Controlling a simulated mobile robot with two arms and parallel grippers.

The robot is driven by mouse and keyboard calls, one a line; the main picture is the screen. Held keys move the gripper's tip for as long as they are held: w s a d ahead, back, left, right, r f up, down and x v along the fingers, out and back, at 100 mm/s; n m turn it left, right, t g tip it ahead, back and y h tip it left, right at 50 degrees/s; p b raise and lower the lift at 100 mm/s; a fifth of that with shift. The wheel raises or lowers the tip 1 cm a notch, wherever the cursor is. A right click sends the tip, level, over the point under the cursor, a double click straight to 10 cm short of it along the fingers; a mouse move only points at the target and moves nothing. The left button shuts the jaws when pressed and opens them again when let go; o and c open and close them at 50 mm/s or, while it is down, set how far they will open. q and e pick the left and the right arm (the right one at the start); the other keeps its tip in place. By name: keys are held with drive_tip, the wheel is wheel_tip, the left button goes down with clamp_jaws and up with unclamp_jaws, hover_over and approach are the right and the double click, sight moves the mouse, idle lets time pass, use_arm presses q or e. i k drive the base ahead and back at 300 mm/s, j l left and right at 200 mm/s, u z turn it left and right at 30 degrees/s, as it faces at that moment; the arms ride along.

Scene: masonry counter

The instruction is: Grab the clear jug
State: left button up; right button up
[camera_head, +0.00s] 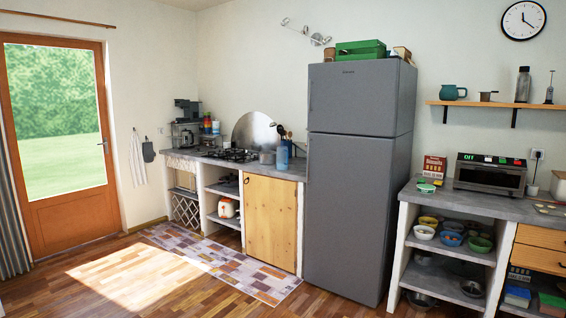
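A bluish, see-through container (282,158), which may be the clear jug, stands upright at the right end of the stove counter, close to the fridge. It is small in the picture, and I cannot make out a handle or spout. Kitchen utensils stand just behind it and to its left. A dark coffee maker with what looks like a glass carafe (187,138) stands at the counter's far left end. Neither of my grippers shows in the head view.
The stove counter (291,172) has a hob (231,154) in its middle. A tall grey fridge (350,200) stands right of it. A patterned rug (235,268) lies in front. The wooden floor (110,275) is clear. Another counter (475,206) with an oven (490,174) stands at right.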

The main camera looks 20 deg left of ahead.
sight(282, 152)
drive_tip(key=i+j+u, duration=0.3)
drive_tip(key=i+j, duration=0.15)
drive_tip(key=i+j+u, duration=0.3)
drive_tip(key=i, duration=0.4)
drive_tip(key=i+j+u, duration=0.25)
drive_tip(key=i, duration=0.35)
drive_tip(key=i+u, duration=0.3)
drive_tip(key=i, duration=0.3)
drive_tip(key=i+z, duration=0.15)
drive_tip(key=i, duration=0.25)
drive_tip(key=i+j+z, duration=0.2)
drive_tip(key=i, duration=0.25)
drive_tip(key=i+z, duration=0.15)
drive_tip(key=i, duration=0.25)
drive_tip(key=i+j+z, duration=0.2)
drive_tip(key=i, duration=0.2)
